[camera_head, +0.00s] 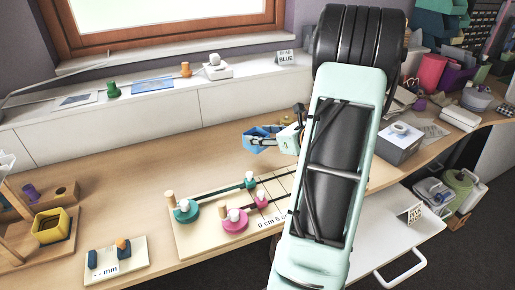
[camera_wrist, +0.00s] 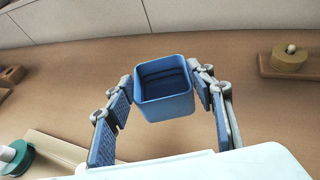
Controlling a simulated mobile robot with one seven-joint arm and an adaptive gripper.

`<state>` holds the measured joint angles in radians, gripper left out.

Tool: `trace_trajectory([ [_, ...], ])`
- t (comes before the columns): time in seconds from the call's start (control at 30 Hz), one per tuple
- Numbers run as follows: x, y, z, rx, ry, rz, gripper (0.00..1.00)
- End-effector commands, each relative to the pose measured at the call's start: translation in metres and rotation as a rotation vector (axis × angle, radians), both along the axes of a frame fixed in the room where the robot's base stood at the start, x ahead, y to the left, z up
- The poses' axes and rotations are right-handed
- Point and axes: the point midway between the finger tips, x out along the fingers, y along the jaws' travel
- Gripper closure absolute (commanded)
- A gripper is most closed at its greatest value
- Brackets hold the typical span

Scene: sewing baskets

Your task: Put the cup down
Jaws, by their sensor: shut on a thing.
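The cup is a blue, square, open-topped container (camera_wrist: 165,107), and it looks empty in the wrist view. My gripper (camera_wrist: 162,98) is shut on it, with one finger pad on its left side and one on its right. In the head view the gripper (camera_head: 270,141) and the blue cup (camera_head: 259,133) show over the back middle of the table, partly hidden by my arm. I cannot tell whether the cup's base touches the table.
A measuring board (camera_head: 205,250) with green and pink knobs lies in front of the gripper. A small board (camera_head: 115,262) and a yellow box (camera_head: 50,226) are at the left. A grey box (camera_head: 398,148) stands at the right. The wooden table (camera_head: 130,170) is clear at the back left.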

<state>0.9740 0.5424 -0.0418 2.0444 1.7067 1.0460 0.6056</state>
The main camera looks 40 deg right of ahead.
Motion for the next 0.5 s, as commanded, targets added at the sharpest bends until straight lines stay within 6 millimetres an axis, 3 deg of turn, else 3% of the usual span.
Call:
trace_trajectory([
  [0.27,0.014,0.005,-0.019,0.001,0.001,0.001,0.69],
  [0.4,0.012,0.004,-0.042,0.002,0.002,-0.001,0.69],
  [0.5,0.013,0.004,-0.047,0.0,0.0,-0.001,0.69],
])
